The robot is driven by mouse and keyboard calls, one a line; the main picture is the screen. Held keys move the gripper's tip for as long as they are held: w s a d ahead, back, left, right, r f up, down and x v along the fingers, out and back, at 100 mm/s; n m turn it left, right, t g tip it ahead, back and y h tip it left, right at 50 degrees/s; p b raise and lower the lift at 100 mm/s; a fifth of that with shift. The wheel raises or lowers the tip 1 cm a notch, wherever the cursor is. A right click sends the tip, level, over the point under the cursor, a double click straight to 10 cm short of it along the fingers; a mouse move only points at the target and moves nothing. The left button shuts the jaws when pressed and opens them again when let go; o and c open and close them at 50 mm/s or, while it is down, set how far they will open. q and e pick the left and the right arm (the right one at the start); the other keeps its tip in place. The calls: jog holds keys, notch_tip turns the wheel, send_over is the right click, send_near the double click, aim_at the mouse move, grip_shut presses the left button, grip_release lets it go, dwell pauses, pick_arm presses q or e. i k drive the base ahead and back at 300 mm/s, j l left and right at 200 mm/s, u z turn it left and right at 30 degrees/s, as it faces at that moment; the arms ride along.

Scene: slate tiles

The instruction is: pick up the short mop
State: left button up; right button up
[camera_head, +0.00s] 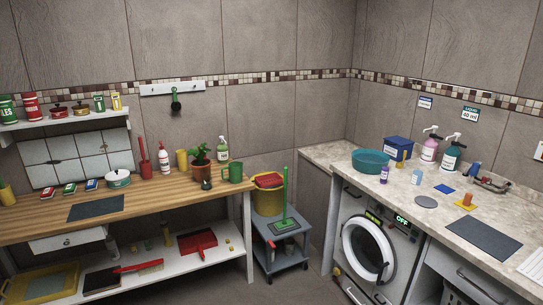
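A short mop (285,200) with a thin upright green handle and a flat dark-and-green head stands on a small grey cart (287,262) in the middle of the view. Its head (284,225) rests on the cart's top, in front of a yellow bucket with a red top (268,195). The handle leans very little and passes the bucket's right side. Neither of my grippers shows in the head view.
A wooden workbench (150,198) on the left carries a potted plant (200,160) and a green mug (236,172). A stone counter (440,192) with a washing machine (368,250) is on the right. Tiled floor shows in front of the cart.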

aim_at(285, 225)
jog(key=i, duration=1.25)
jog(key=i+j+z, duration=0.1)
jog(key=i+z, duration=0.35)
jog(key=i+j+z, duration=0.25)
jog(key=i+z, duration=0.2)
